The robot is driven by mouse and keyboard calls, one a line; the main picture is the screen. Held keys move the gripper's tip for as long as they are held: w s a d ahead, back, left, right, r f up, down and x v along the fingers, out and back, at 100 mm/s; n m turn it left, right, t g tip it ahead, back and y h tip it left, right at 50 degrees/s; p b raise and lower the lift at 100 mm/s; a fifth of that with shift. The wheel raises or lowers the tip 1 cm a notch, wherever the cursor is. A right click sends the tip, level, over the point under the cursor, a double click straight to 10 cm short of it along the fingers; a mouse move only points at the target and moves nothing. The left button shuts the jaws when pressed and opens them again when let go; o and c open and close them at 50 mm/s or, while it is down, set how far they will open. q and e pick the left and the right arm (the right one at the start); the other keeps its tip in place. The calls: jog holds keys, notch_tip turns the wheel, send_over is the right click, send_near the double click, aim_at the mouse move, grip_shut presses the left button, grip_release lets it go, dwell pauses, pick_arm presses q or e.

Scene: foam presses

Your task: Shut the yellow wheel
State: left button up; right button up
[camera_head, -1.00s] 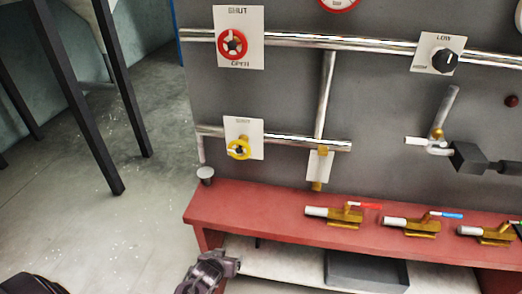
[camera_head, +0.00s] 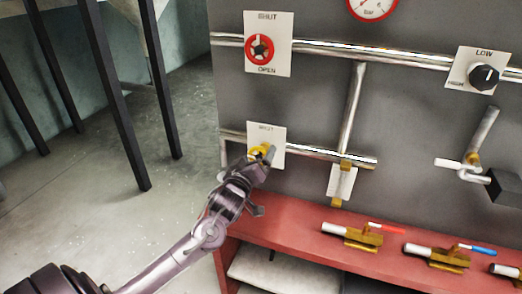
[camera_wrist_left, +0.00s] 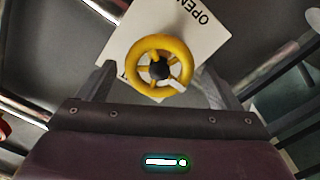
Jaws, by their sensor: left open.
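The yellow wheel (camera_head: 259,151) sits on a white label plate (camera_head: 280,146) on the lower pipe. In the head view my left gripper (camera_head: 262,160) is in front of the wheel and hides part of it. In the left wrist view the whole yellow wheel (camera_wrist_left: 160,66) shows, with a dark hub and a white mark on its lower right rim. The plate behind it (camera_wrist_left: 205,35) reads OPEN, seen turned round. The two fingers of my left gripper (camera_wrist_left: 163,85) are open, one on each side of the wheel. I cannot tell whether they touch it. My right gripper is out of view.
A red wheel (camera_head: 262,48) with SHUT and OPEN labels is above on the upper pipe. A black knob (camera_head: 484,76) is at the right. A red bench (camera_head: 290,225) below carries several brass valves. Dark table legs (camera_head: 115,95) stand at the left.

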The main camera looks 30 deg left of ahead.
aim_at(258, 156)
pick_arm(q)
jog(key=shift+x, duration=1.85)
jog(key=c, duration=1)
